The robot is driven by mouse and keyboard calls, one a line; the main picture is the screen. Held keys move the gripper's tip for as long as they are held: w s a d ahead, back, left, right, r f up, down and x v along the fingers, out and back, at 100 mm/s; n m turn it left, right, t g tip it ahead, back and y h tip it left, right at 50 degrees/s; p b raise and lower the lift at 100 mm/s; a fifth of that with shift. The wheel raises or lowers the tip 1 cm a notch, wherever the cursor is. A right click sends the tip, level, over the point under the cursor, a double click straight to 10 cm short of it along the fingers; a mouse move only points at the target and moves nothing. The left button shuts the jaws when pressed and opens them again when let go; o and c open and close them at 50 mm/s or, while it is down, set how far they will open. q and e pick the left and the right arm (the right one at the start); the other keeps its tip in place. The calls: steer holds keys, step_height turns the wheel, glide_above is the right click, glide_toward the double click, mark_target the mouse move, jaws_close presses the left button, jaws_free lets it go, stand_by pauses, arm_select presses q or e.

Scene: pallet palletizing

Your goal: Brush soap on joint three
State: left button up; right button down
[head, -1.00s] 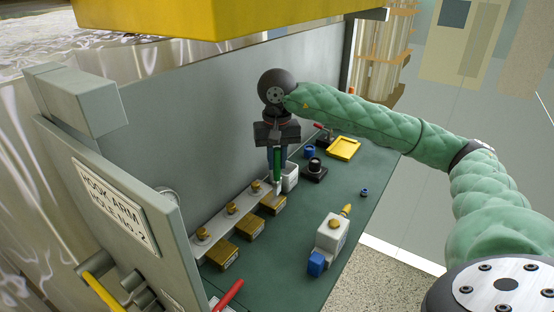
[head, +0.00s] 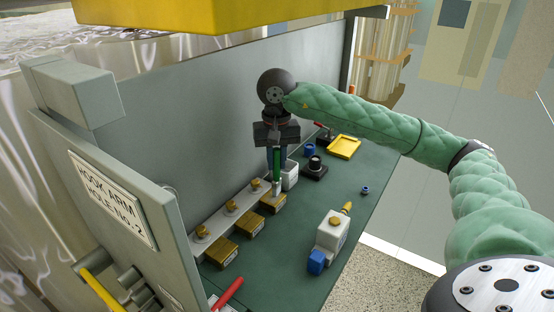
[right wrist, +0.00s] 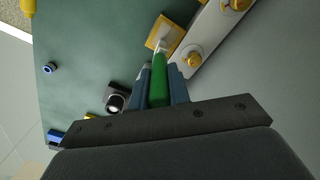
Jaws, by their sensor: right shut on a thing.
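My right gripper (head: 277,163) points down over the far end of the row of joints and is shut on the green handle of a brush (head: 277,158). The brush's pale tip reaches down to the farthest brass-coloured block (head: 273,203); in the right wrist view the tip overlaps this block (right wrist: 155,34). I cannot tell whether they touch. A light grey bar (head: 216,220) carries three brass fittings, the farthest (head: 255,185) just left of the brush. Two more blocks, a middle one (head: 249,226) and a near one (head: 222,252), sit in front of the bar. My left gripper is out of view.
A white cup (head: 291,176) stands right behind the brush. A black fixture (head: 314,168), a yellow tray (head: 344,147) and a small blue ring (head: 365,190) lie to the right. A white valve body (head: 331,236) stands at the front. A grey back wall (head: 230,120) bounds the bench.

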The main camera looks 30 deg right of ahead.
mark_target(277, 148)
steer(key=shift+d+b, duration=0.1)
steer(key=shift+b, duration=2.05)
steer(key=shift+r, duration=0.1)
steer(key=shift+r+p, duration=1)
steer(key=shift+r, duration=1.5)
steer(key=shift+r+p, duration=0.55)
steer(key=shift+r, duration=0.4)
